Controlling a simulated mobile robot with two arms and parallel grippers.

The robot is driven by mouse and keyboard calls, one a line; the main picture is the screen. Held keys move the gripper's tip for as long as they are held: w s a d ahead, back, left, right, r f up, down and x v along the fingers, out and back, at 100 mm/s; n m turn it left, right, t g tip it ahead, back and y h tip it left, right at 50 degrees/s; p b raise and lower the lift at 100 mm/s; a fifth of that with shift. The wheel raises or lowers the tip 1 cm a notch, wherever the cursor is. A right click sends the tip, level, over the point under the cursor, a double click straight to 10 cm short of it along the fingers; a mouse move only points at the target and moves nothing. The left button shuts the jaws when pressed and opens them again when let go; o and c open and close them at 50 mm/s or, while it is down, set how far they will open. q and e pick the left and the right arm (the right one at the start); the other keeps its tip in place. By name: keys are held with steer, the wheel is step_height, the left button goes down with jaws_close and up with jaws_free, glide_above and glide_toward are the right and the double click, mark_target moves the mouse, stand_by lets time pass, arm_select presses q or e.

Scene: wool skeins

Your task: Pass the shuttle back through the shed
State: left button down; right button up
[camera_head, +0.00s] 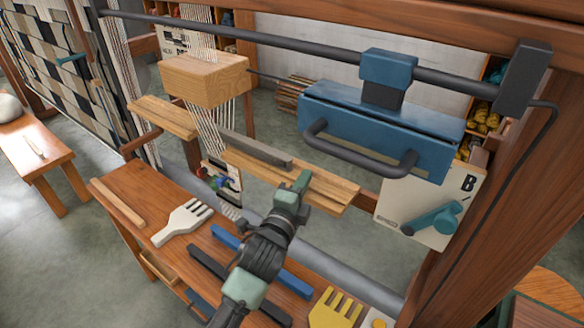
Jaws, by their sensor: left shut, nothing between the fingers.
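A long dark grey bar (258,149), which looks like the shuttle, lies along the right wooden ledge (325,190), its left end close to the warp threads (208,122). The threads run down from a wooden block (205,80); the opening of the shed cannot be made out. My left gripper (303,181) is shut and empty, just in front of the right ledge near the bar's right end; it appears apart from the bar. Another wooden ledge (163,116) is left of the threads. My right gripper is not in view.
A blue carriage with a handle (375,130) hangs from a dark rail above the right ledge. The bench below holds a white comb (183,221), blue bar (290,281), black bar (210,270) and yellow comb (335,310). A board marked B (430,205) is at right.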

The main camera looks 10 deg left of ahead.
mark_target(249, 146)
arm_select(q)
steer(key=shift+w+d+r, duration=0.1)
steer(key=shift+w+d, duration=0.05)
steer(key=shift+w, duration=0.9)
steer(key=shift+w+a+p, duration=0.25)
steer(key=shift+w+a, duration=0.05)
steer(key=shift+a, duration=0.65)
steer(key=shift+w+a+p, duration=0.2)
steer(key=shift+w+a, duration=0.1)
steer(key=shift+a, duration=0.65)
steer(key=w+a, duration=0.2)
steer(key=a, duration=0.2)
steer(key=w+a, duration=0.1)
steer(key=a, duration=0.4)
steer(key=w+a+p, duration=0.1)
steer(key=w+a, duration=0.1)
steer(key=a, duration=0.3)
steer(key=shift+w+a, duration=0.2)
steer(key=shift+w, duration=0.15)
